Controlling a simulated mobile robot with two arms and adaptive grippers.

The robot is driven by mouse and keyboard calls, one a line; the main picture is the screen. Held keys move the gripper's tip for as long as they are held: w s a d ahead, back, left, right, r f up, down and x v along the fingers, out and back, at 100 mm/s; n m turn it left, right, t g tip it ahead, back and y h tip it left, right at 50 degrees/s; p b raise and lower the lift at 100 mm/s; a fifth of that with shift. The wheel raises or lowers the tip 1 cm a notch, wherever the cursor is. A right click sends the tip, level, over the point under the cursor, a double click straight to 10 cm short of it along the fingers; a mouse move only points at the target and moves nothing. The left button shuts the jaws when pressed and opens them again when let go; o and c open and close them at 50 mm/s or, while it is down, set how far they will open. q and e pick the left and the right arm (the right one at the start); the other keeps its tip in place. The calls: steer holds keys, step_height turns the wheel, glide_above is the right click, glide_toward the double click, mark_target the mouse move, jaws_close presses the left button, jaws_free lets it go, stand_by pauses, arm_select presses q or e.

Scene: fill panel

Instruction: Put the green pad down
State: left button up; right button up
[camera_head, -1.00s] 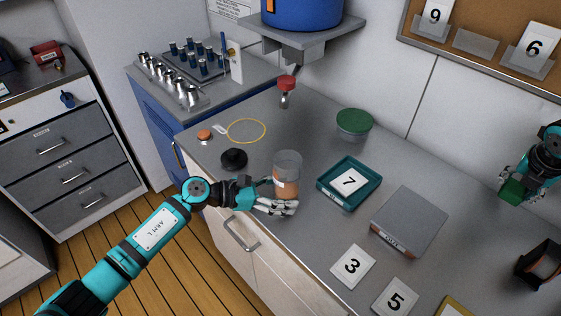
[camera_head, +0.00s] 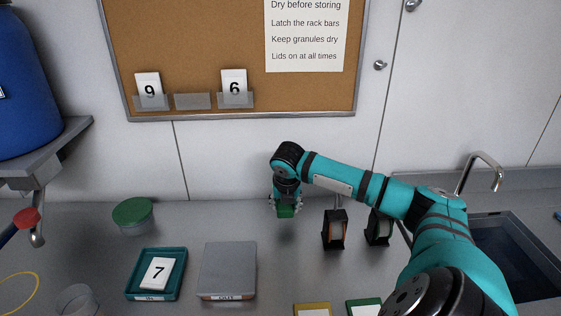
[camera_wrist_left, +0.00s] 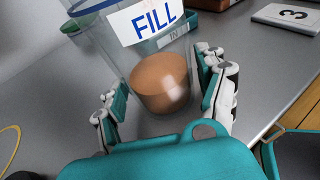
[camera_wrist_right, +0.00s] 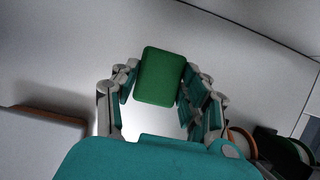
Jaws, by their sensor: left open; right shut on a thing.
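The green pad (camera_head: 286,211) is a small green block in my right gripper (camera_head: 286,203), over the back part of the counter (camera_head: 270,236). In the right wrist view the pad (camera_wrist_right: 160,76) sits between the two fingers of the gripper (camera_wrist_right: 158,90). I cannot tell whether the pad touches the counter. My left gripper (camera_wrist_left: 168,95) is open, with its fingers on either side of a clear jar (camera_wrist_left: 112,55) marked FILL that holds brown granules (camera_wrist_left: 160,80). In the head view the left gripper is out of view.
Right of the pad stand two dark holders (camera_head: 334,230) (camera_head: 378,228). A grey slab (camera_head: 228,268) marked OUT and a teal tray (camera_head: 178,286) with card 7 (camera_head: 159,273) lie to the left. A green-lidded tub (camera_head: 133,214) stands further left. The sink (camera_head: 510,262) is at right.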

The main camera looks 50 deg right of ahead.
mark_target(285, 208)
steer(key=shift+f, duration=2.15)
steer(key=shift+f, duration=0.15)
steer(key=o, duration=1)
steer(key=shift+r, duration=0.55)
steer(key=v, duration=1.1)
steer(key=shift+s+a+r, duration=0.1)
steer(key=shift+s+a, duration=0.05)
